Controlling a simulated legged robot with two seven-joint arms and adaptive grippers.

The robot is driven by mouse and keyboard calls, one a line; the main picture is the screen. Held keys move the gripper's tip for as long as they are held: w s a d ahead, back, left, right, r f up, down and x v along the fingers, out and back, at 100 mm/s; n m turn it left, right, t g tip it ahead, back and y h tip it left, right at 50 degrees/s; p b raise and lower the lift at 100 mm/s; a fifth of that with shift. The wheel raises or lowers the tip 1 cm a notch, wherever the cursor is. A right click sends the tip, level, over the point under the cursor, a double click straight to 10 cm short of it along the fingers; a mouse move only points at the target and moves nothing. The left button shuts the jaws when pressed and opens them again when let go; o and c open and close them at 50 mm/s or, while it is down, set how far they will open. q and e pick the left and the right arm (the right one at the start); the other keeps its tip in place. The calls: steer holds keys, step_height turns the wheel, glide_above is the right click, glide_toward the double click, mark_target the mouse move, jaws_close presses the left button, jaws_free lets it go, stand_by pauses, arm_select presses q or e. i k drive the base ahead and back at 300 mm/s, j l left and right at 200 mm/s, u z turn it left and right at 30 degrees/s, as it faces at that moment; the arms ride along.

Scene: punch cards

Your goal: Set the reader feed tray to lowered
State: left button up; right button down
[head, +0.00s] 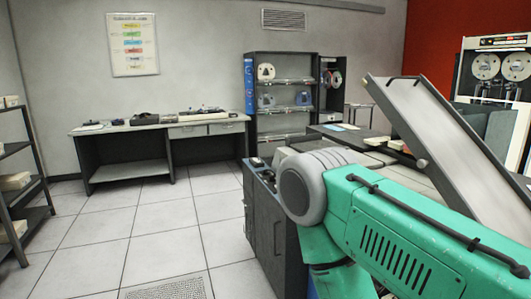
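A long pale tray (440,120) with dark raised side rims is at the right of the head view. It is tilted steeply, its upper end at the left and its lower end running down to the right edge; it looks like the reader feed tray. A small round knob (422,163) shows near its left rim. A green and grey arm link, which seems to be mine, covers the area below the tray, so its lower mount is hidden. Neither of my grippers is in view.
A dark cabinet (262,215) stands just left of the arm link. A desk (125,135) and a tape shelf (282,105) are at the back wall. A rack (25,185) is at the left edge. The tiled floor (140,225) at left centre is clear.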

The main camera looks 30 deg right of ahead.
mark_target(470, 179)
steer(key=i+z, duration=0.7)
steer(key=z, duration=0.15)
steer(key=i+j+z, duration=0.25)
steer(key=z, duration=0.2)
steer(key=i+j+z, duration=0.55)
steer(key=j+z, duration=0.15)
steer(key=z, duration=0.15)
